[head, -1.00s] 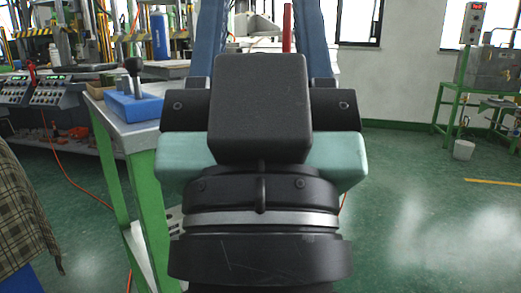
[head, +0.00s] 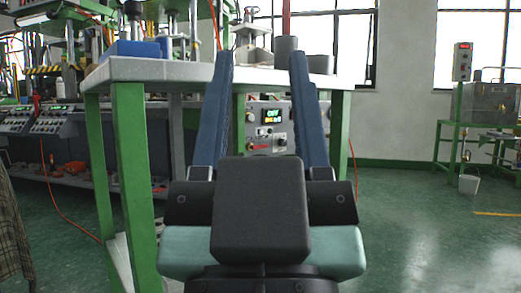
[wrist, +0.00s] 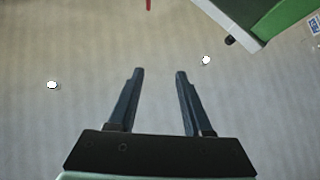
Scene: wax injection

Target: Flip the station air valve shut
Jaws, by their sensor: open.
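A control box (head: 268,128) hangs under the tabletop, seen between my gripper's fingers in the head view. It has a lit display (head: 272,116), dark knobs and a small red part (head: 258,147) low on its face. I cannot tell whether that red part is the air valve, or how any valve lever is set. My gripper (head: 262,60) is open and empty, with its blue fingers spread in front of the bench.
The green-legged bench (head: 165,70) has a light top carrying a blue block (head: 135,49) and metal equipment. Its front leg (head: 135,180) stands left of my gripper. Open floor (head: 420,235) lies to the right. An orange hose (head: 352,170) hangs beside the bench's right side.

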